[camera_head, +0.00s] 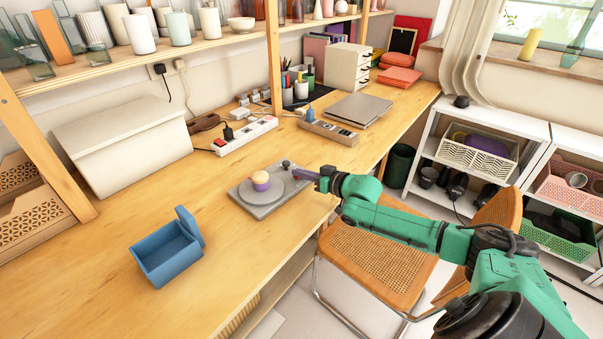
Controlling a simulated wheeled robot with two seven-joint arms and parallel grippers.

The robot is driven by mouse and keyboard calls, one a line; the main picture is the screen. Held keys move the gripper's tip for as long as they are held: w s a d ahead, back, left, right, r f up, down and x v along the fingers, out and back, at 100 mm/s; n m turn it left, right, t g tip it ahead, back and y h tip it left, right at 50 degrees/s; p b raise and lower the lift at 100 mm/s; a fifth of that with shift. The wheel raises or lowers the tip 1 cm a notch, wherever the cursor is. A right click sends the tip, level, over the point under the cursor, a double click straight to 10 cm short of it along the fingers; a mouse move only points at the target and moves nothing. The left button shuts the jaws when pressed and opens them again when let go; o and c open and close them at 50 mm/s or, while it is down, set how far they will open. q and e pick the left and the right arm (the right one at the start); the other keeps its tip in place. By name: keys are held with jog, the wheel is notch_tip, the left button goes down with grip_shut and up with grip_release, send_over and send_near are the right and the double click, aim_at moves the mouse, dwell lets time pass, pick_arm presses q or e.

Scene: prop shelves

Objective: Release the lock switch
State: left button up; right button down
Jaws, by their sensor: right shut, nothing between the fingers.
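A flat grey device (262,211) with a round plate lies on the wooden desk. A small dark knob (286,164) stands at its far right corner; I cannot tell for sure whether this is the lock switch. My right gripper (302,174) is shut and empty, at the right edge of the device, close to the knob. I cannot tell whether it touches the device. The gripper and arm hide part of the device's right edge. My left gripper is not in view.
An open blue box (167,255) stands on the desk at front left. Power strips (244,136) and a grey laptop (358,109) lie behind the device. A white bin (122,130) stands at back left. A woven chair (374,262) is below my arm.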

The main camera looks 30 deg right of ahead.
aim_at(298, 185)
jog(key=shift+s+a+f+n+p, duration=0.1)
jog(key=shift+a+f+n+p, duration=0.2)
jog(key=shift+n+p, duration=0.35)
jog(key=shift+d+f, duration=0.1)
jog(key=r+p, duration=0.5)
jog(key=shift+a+r, duration=0.25)
jog(key=shift+a, duration=0.15)
jog(key=shift+s+d+f+b, duration=0.1)
jog(key=shift+s+f+b, duration=0.2)
jog(key=shift+s, duration=0.25)
jog(key=shift+s+d+f+b, duration=0.1)
jog(key=shift+s+f+b, duration=0.15)
jog(key=shift+s, duration=0.3)
jog(key=p+v, duration=0.1)
jog(key=v, duration=0.7)
jog(key=shift+a+p, duration=0.35)
jog(key=shift+a, duration=0.05)
jog(key=shift+f, duration=0.1)
